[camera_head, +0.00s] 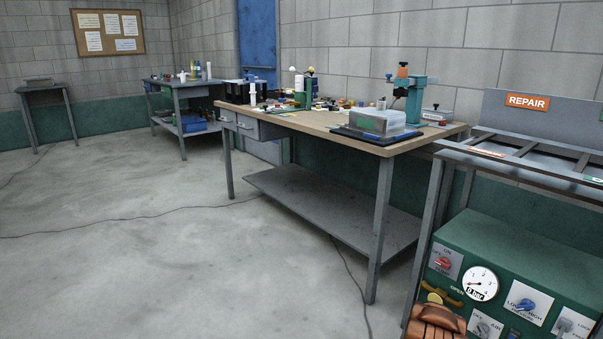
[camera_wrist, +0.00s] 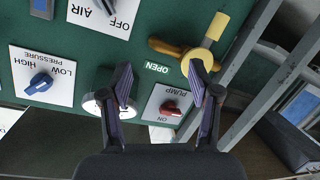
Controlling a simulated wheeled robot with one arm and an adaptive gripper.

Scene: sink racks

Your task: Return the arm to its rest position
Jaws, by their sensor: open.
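My gripper (camera_wrist: 160,72) is open and empty in the wrist view, its two dark fingers spread in front of the green control panel. The panel (camera_head: 480,240) stands at the lower right in the head view. Between and below the fingers is the red pump switch (camera_wrist: 172,108); the left finger partly covers the round white gauge (camera_wrist: 92,104). Above the right finger is the yellow-handled valve (camera_wrist: 202,52) beside the OPEN label. I cannot tell whether the fingers touch anything. A copper-coloured arm part, seemingly mine, shows at the bottom of the head view.
The panel also has a blue pressure knob (camera_wrist: 40,82). A grey frame (camera_head: 425,235) with a REPAIR sign (camera_head: 527,102) rises around the panel. A cluttered workbench (camera_head: 340,130) stands to its left. The concrete floor (camera_head: 150,250) is open, crossed by thin cables.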

